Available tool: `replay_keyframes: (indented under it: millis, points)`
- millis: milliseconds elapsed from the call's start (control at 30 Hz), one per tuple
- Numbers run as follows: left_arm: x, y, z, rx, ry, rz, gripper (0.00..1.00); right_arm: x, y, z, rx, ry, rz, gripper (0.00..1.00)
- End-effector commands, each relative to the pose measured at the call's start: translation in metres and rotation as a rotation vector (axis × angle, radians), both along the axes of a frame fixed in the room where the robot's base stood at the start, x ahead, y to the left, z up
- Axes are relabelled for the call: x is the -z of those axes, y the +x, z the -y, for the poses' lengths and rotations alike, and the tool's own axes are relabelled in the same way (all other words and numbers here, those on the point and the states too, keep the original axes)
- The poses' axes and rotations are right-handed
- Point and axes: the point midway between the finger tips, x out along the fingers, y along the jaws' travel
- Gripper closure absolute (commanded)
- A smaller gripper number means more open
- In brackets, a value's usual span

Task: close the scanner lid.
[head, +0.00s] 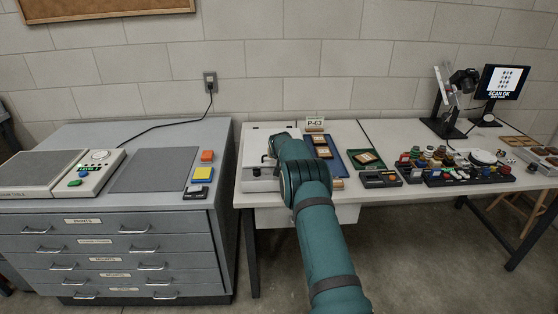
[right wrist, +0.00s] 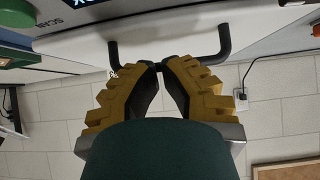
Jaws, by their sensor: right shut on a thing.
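The scanner (head: 256,172) is a white box at the left end of the white table, partly hidden behind my right arm. In the right wrist view, a black bar handle (right wrist: 225,45) stands out from the scanner's white surface (right wrist: 185,28). My right gripper (right wrist: 160,70) has its yellow-padded fingers closed on the middle of this handle. In the head view my right wrist covers most of the grip. The lid's angle cannot be told clearly. My left gripper is out of view.
Right of the scanner are a blue tray (head: 333,160), a green tray (head: 375,162), a black rack of small items (head: 470,178), a camera stand (head: 442,128) and a monitor (head: 503,81).

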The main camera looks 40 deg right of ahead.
Motion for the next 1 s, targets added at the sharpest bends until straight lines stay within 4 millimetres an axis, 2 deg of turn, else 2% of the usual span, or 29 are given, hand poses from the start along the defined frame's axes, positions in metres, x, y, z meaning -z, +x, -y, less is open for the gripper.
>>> replay_keyframes:
  millis: [133,200,1000]
  points:
    - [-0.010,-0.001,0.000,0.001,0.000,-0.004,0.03,-0.033,-0.002,0.001,0.000,-0.006,0.010,1.00]
    - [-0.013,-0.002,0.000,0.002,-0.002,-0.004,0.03,-0.041,-0.005,0.000,-0.001,-0.004,0.007,1.00]
    - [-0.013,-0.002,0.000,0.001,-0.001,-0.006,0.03,0.003,-0.067,-0.048,-0.001,-0.006,0.010,1.00]
